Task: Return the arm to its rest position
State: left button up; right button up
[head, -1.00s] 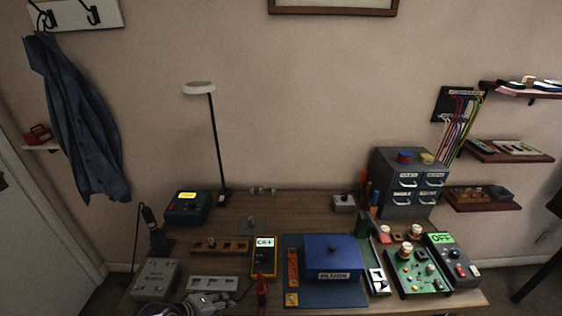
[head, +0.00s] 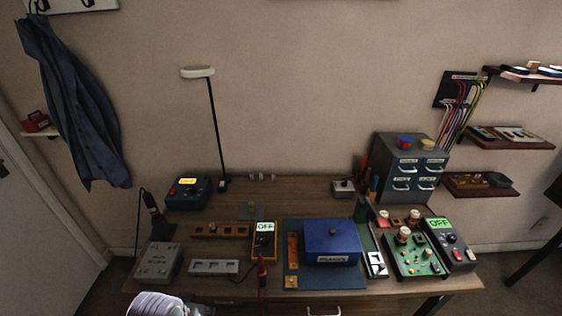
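A pale rounded part of my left arm (head: 155,304) shows at the bottom left edge of the head view, in front of the table. Beside it, a grey part of my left gripper (head: 197,310) is cut off by the frame's lower edge. Its fingertips are not visible, so I cannot tell whether it is open or shut. Nothing held shows. My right arm and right gripper are not in view.
The wooden table (head: 200,285) holds a grey box (head: 158,263), a slotted grey strip (head: 214,267), a yellow meter (head: 264,241) reading OFF, a blue box (head: 331,242) and a green circuit board (head: 415,257). A lamp (head: 212,125) stands behind.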

pick_arm(q)
jog(key=s+f+m+g, duration=0.1)
jog(key=s+f+g, duration=0.15)
jog(key=f, duration=2.95)
jog(key=s+a+f, duration=0.2)
jog(key=s+f, duration=0.8)
jog(key=s, duration=0.1)
jog(key=s+a+f, duration=0.3)
jog(key=s+f, duration=0.7)
jog(key=s, duration=0.2)
jog(key=shift+s+a+f+m+y, duration=0.15)
jog(key=shift+f+m+y, duration=0.15)
jog(key=shift+g, duration=0.25)
